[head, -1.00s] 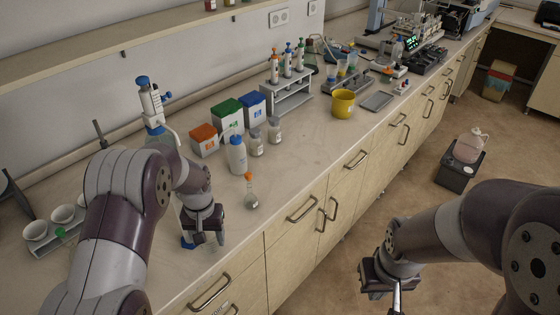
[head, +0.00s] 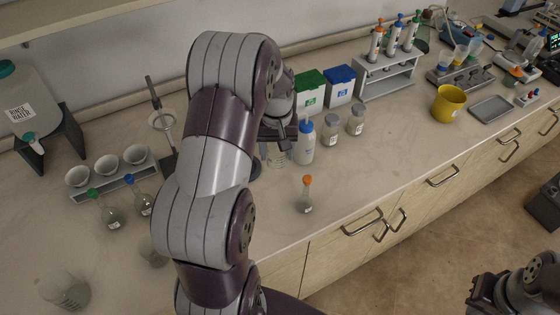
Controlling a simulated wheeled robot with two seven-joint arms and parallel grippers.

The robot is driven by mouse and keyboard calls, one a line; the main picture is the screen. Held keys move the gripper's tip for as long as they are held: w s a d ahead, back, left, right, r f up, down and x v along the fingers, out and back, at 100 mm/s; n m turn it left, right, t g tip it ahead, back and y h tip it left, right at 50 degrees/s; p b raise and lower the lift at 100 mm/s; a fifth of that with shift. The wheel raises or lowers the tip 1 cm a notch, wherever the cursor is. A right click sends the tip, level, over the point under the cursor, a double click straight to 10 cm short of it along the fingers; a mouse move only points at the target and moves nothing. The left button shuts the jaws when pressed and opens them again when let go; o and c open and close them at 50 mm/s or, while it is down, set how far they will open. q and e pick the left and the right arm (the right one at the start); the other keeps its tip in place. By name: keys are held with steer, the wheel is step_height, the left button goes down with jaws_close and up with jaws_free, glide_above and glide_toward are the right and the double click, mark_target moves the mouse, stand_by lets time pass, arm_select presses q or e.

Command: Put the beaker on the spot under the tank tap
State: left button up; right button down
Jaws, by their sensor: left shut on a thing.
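The rinse water tank (head: 20,100) stands at the far left in the head view on a dark stand, with its tap (head: 29,136) low on the front. No marked spot is clear under the tap. My left gripper (head: 286,135) is shut on a clear glass vessel, seemingly the beaker (head: 277,156), beside the white wash bottle; my arm and gripper hide part of it. Another clear beaker (head: 70,294) stands at the lower left.
A rack with white bowls (head: 106,172), small blue- and green-stoppered flasks (head: 112,217) and a ring stand (head: 163,122) lie between tank and arm. An orange-stoppered flask (head: 305,198) stands near the front edge. Bare bench (head: 40,215) shows in front of the tank.

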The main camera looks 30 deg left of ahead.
arm_select(q)
steer(key=shift+s+a+f+n, duration=0.2)
steer(key=shift+s+a+n, duration=0.1)
steer(key=shift+s+a, duration=0.15)
steer(key=shift+s+a+f+n, duration=0.15)
steer(key=shift+s+a+n, duration=0.15)
steer(key=shift+s, duration=0.25)
step_height(320, 180, down, 7)
steer(key=shift+w+f+p, duration=0.1)
steer(key=shift+f+p, duration=0.1)
steer(key=shift+p, duration=0.45)
steer(key=shift+d+f, duration=0.1)
steer(key=shift+f, duration=0.3)
steer(key=shift+d, duration=0.15)
steer(key=o, duration=1)
steer(key=shift+f, duration=0.1)
steer(key=shift+o, duration=0.2)
